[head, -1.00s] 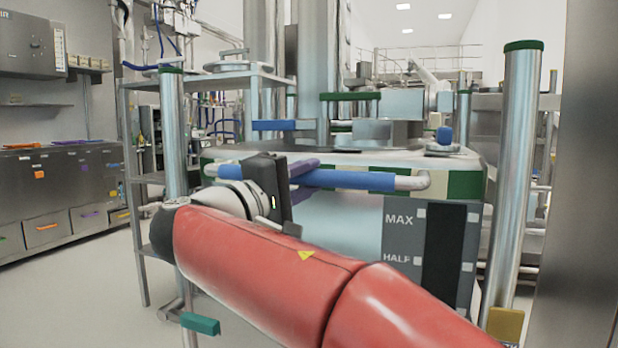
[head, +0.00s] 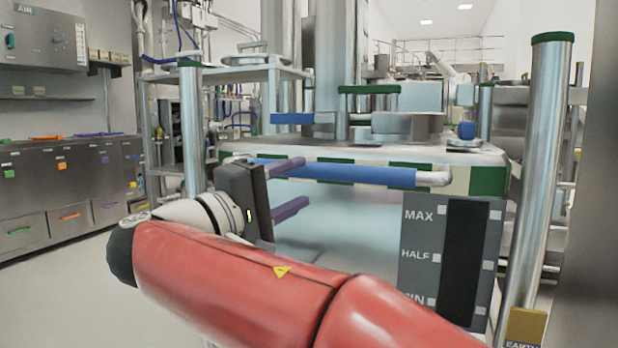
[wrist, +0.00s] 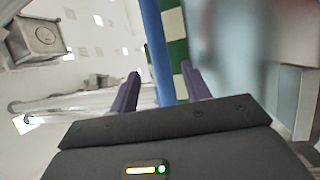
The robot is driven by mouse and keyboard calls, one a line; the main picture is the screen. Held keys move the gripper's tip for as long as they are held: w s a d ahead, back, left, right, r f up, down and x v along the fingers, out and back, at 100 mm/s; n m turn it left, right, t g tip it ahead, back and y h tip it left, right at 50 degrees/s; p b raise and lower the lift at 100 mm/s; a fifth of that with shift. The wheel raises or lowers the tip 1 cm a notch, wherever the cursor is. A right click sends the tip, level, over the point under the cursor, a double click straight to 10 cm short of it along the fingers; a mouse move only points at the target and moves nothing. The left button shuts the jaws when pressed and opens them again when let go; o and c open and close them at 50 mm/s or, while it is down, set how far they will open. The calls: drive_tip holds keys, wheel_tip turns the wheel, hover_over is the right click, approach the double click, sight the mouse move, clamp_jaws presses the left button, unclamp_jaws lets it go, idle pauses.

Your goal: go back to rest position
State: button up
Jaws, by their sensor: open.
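The bin (head: 340,235) stands ahead, grey, with a green-and-white checked rim and a level gauge marked MAX, HALF and MIN. A blue handle bar (head: 350,173) runs along its near side. My gripper (head: 303,183), with purple fingers, is open and empty at the left part of this bar. The upper finger overlaps the bar in the head view and the lower finger is below it. In the wrist view, the blue bar (wrist: 158,50) shows between the spread fingers of my gripper (wrist: 160,70). I cannot tell how far the fingertips are from the bar.
A steel post (head: 542,180) with a green cap stands right of the bin. Another post (head: 193,130) and a metal rack stand to the left. Drawer cabinets (head: 65,200) line the left wall. Open floor (head: 80,290) lies between them and the rack.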

drive_tip(key=shift+s+a+f, duration=0.1)
drive_tip(key=shift+s+a, duration=0.1)
